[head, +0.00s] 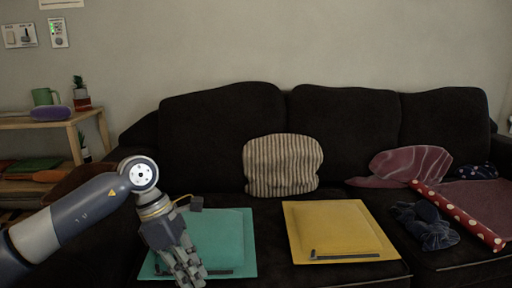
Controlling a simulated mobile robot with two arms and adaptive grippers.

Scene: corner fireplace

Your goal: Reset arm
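My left arm comes in from the left, and its gripper (187,268) points down over the front left part of the teal board (228,226). The gripper hides part of the board. Its fingers look close together, but I cannot tell whether they are open or shut. I see nothing clearly held in it. My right gripper is not in the head view.
A yellow board (340,225) lies on the dark sofa (340,128) right of the teal one. A striped cushion (283,165) leans behind. Dark cloth (427,226) and a red dotted roll (460,215) lie at right. A wooden shelf (45,122) stands at left.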

